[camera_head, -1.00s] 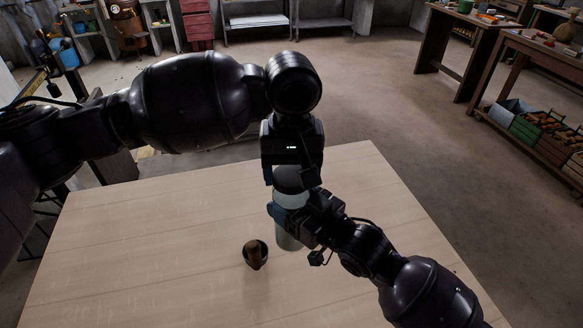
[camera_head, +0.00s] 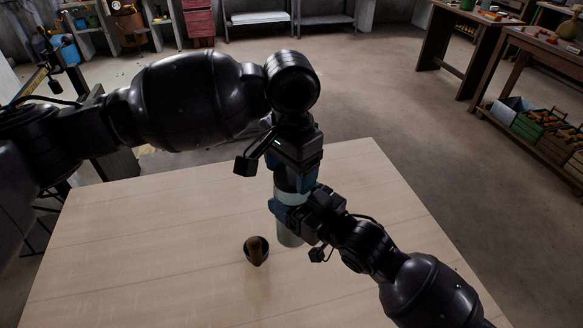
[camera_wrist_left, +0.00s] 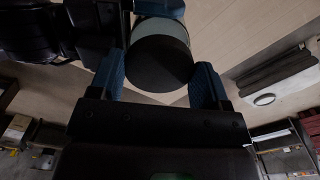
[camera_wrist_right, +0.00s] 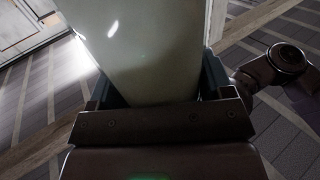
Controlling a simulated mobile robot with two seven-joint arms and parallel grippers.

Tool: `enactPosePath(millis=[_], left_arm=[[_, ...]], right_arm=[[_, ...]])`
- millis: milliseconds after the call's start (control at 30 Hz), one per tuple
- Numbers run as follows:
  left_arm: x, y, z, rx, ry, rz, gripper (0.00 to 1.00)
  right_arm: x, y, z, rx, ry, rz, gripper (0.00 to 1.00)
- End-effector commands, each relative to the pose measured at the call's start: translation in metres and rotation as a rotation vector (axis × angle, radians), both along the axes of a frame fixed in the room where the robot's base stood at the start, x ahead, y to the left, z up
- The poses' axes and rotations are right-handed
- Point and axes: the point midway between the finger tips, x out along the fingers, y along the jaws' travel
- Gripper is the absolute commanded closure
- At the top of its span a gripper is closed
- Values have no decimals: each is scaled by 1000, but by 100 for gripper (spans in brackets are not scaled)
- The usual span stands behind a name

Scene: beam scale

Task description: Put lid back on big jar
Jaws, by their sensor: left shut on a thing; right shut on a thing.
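The big jar (camera_head: 288,239) is a pale, tall cylinder standing upright near the middle of the table. It fills much of the right wrist view (camera_wrist_right: 148,55). My right gripper (camera_head: 289,205) is shut around its body from the right. The dark round lid (camera_wrist_left: 158,63) is at the jar's top, between the blue fingers of my left gripper (camera_wrist_left: 160,82), which is shut on it from above. In the head view the left gripper (camera_head: 295,182) mostly hides the lid. The lid looks level with the jar's top; whether it is fully seated I cannot tell.
A small dark bowl (camera_head: 248,257) with a brown wooden piece (camera_head: 256,248) in it stands just left of the jar. The rest of the wooden table (camera_head: 140,255) is largely clear. Workbenches (camera_head: 470,35) and shelves stand away beyond the table.

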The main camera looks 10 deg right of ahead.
Motion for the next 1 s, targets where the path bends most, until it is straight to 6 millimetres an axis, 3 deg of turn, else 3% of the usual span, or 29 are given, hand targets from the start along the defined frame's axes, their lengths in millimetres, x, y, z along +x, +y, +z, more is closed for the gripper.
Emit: enactPosePath(millis=[1000], left_arm=[[8, -1, 1, 2, -1, -1480, 52]], right_arm=[[0, 0, 0, -1, 1, 0, 93]])
